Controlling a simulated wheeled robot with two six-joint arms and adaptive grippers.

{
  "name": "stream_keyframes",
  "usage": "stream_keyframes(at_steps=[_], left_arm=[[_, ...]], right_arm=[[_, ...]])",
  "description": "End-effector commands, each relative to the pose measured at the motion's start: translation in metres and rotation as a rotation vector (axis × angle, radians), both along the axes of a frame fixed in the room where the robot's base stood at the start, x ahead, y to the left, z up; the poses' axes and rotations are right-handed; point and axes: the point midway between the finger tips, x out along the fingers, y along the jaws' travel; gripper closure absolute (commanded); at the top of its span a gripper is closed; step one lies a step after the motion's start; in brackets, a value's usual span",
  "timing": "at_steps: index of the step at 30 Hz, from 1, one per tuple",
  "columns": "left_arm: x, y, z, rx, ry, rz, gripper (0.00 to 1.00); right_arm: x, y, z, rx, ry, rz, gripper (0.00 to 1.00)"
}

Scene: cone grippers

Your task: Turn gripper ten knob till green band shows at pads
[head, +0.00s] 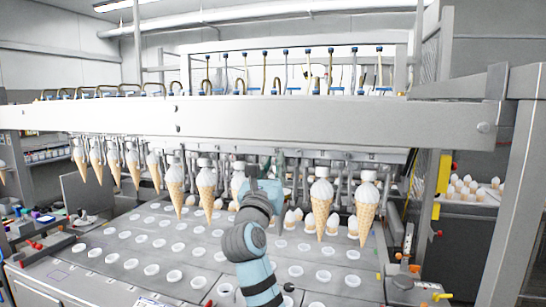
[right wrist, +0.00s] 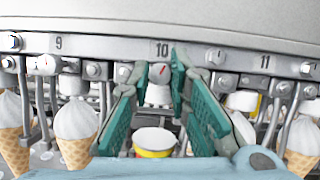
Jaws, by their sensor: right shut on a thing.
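In the right wrist view, the number 10 label (right wrist: 162,49) is on the grey rail, with a light knob (right wrist: 158,75) bearing a red mark just below it. My right gripper (right wrist: 159,66) has its two teal fingers on either side of this knob and is shut on it. Below, between the fingers, is a white round piece (right wrist: 154,138) with a yellow band and some red at its lower edge. The pads are not clearly seen. In the head view my right gripper (head: 263,186) is under the beam and hides the knob. My left gripper is out of view.
Filled cones (head: 321,205) hang in a row on both sides of my right arm. The 9 label (right wrist: 58,43) and 11 label (right wrist: 265,61) flank position ten. A long beam (head: 270,115) runs above, and a tray with round holes (head: 130,264) lies below.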

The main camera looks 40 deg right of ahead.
Motion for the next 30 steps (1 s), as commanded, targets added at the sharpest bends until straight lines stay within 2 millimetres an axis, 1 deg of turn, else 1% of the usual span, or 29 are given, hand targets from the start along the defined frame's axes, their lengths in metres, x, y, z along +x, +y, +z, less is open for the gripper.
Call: stream_keyframes(at_steps=[4,5,6,8,16,20,23,27,30], left_arm=[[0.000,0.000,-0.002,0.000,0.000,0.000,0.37],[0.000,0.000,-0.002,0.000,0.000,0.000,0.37],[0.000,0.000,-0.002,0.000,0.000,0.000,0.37],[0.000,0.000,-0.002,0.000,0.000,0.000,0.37],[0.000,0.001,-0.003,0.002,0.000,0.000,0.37],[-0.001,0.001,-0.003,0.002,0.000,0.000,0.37],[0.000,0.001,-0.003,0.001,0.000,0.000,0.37],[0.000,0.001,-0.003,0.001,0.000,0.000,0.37],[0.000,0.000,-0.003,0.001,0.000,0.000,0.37]], right_arm=[[-0.001,0.000,0.001,-0.005,-0.008,0.000,1.00],[-0.001,0.000,0.001,-0.005,-0.008,0.000,0.78],[-0.001,0.000,0.001,-0.005,-0.008,0.000,0.72],[-0.001,0.000,0.001,-0.004,-0.008,0.000,0.63],[-0.001,0.000,0.000,-0.003,-0.008,0.000,0.63],[-0.007,0.009,-0.004,-0.003,-0.008,0.002,0.63],[-0.019,0.025,-0.013,0.000,-0.008,0.004,0.63],[-0.042,0.055,-0.029,0.002,-0.007,0.004,0.63],[-0.056,0.072,-0.038,0.002,-0.008,0.002,0.63]])
